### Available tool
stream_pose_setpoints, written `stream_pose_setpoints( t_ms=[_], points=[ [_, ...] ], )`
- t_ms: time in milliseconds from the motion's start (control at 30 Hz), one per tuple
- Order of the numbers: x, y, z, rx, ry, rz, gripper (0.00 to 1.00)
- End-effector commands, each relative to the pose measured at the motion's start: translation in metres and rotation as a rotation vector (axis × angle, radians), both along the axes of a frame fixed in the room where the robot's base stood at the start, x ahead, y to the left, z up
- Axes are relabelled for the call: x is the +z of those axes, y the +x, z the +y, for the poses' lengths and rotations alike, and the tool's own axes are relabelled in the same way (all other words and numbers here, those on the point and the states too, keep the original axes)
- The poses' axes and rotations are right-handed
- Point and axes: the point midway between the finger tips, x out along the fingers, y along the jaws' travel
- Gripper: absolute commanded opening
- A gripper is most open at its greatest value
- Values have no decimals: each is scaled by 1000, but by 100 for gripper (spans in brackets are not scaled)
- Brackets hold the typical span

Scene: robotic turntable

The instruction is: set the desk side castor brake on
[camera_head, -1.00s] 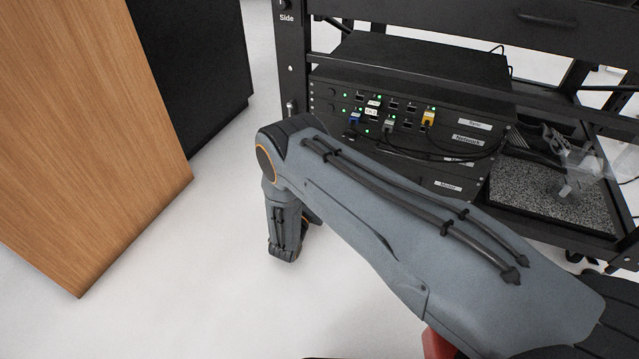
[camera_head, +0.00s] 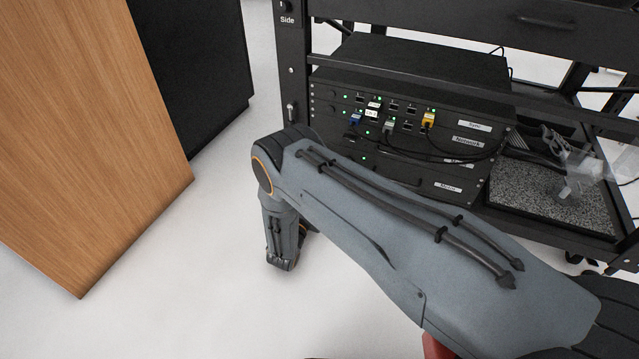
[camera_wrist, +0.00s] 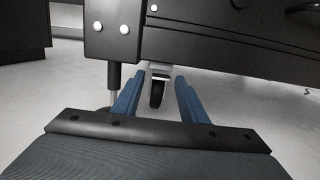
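In the wrist view, my gripper (camera_wrist: 160,77) has two blue fingers spread apart with nothing held between them. A castor with a dark wheel (camera_wrist: 157,94) and a pale metal bracket shows in the gap between the fingers, beyond them under the black frame. I cannot tell its brake lever or its setting. A dark post (camera_wrist: 113,78) comes down from the frame corner left of the left finger; its lower end is partly hidden by my gripper. In the head view, my forearm points down beside the rack's left post (camera_head: 291,70), and my fingers and the castor are hidden.
The black rack (camera_head: 400,70) holds network units (camera_head: 405,125) with cables and a grey textured tray (camera_head: 550,195). A wood-sided cabinet (camera_head: 85,130) stands at left. Pale floor (camera_head: 200,260) between them is clear. The frame's lower edge (camera_wrist: 230,60) lies just above my fingers.

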Motion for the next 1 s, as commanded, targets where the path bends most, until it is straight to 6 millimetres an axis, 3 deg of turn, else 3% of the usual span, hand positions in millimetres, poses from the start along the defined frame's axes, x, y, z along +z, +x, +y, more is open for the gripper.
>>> stream_pose_setpoints(
  t_ms=[200, 400, 700, 767, 1000],
  points=[
    [-1, -36, 13, 3, -1, -1, 39],
    [-5, -53, 20, 1, 0, -1, 39],
    [-6, -56, 21, 1, 0, -1, 39],
    [-6, -56, 21, 1, 1, 0, 31],
    [25, -54, 24, 0, 61, 166, 28]
  ],
)
